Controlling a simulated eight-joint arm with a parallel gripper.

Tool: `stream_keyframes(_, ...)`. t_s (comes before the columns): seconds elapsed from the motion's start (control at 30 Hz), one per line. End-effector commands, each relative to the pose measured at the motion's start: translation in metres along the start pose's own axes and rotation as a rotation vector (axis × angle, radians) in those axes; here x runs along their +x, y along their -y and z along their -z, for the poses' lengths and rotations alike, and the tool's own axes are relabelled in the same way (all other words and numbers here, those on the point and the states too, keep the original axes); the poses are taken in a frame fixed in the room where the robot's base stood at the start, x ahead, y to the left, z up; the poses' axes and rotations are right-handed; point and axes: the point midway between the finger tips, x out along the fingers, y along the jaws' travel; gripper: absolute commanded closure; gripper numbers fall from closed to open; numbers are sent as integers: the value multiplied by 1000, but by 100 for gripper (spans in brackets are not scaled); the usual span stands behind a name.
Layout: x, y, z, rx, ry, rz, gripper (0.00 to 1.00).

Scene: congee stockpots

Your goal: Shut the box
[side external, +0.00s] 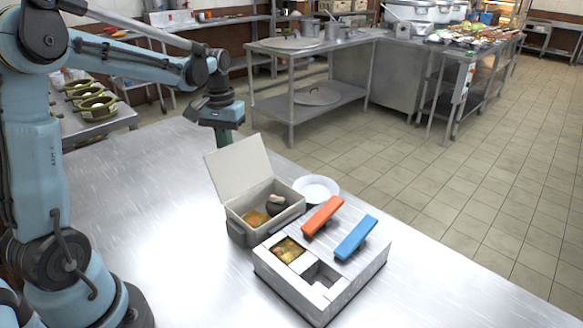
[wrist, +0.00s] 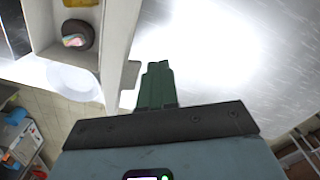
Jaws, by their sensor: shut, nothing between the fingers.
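The beige box (side external: 237,222) stands on the metal table with its lid (side external: 238,170) raised, tilted slightly back from upright. Inside lie a dark round item (side external: 277,204) and a flat orange-yellow item (side external: 256,218). My gripper (side external: 225,138) is behind the lid, on its outer side, close to its top edge; the lid may hide the fingertips. In the wrist view the green fingers (wrist: 157,75) are together and empty, just right of the lid (wrist: 120,45). A narrow gap seems to show there; contact is unclear. The box (wrist: 47,58) is at upper left.
A white divided container (side external: 320,283) with an orange bar (side external: 322,215) and a blue bar (side external: 355,237) on top stands right in front of the box. A white plate (side external: 317,187) lies behind it. The table left of the box is clear.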

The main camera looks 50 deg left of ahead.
Motion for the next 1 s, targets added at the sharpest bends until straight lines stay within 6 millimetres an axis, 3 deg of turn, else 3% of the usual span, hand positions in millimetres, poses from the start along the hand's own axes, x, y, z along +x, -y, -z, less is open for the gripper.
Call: stream_keyframes(1.0, 0, -32, -18, 1, 0, 0, 100)
